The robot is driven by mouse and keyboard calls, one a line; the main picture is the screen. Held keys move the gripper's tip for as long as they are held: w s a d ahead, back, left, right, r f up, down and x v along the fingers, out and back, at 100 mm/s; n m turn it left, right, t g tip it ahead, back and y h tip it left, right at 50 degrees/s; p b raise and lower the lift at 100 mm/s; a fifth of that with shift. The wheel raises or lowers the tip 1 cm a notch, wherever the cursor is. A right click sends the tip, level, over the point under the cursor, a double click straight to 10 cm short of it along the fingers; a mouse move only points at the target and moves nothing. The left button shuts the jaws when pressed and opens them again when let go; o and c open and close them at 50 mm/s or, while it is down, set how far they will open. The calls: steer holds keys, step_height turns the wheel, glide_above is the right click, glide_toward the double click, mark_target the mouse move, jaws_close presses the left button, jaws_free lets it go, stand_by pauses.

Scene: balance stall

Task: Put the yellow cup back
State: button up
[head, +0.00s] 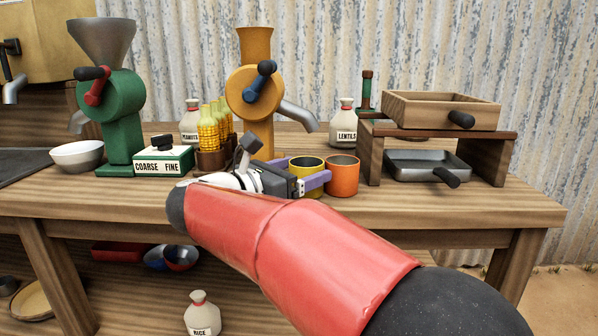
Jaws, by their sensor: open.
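The yellow cup (306,164) stands upright on the wooden table (450,205), right of the yellow grinder. My gripper (304,172) is open at the cup. One purple finger crosses in front of the cup and the other shows at its left, behind. The cup appears to be between the fingers, but I cannot tell whether they touch it. An orange cup (343,178) stands close at its right, near the tip of the front finger. My gripper hides part of the yellow cup.
A yellow grinder (254,105) with a spout stands behind. A lentils bag (345,125) is behind the cups. A wooden stand (490,155) with a drawer-like tray (430,108) stands right. The front right tabletop is clear.

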steer(key=shift+r, duration=0.15)
steer(key=shift+s+a, duration=0.15)
steer(key=shift+a, duration=0.05)
steer(key=v, duration=1.1)
steer(key=shift+s+a+b, duration=0.15)
steer(key=shift+s+b, duration=0.1)
steer(key=shift+b, duration=0.05)
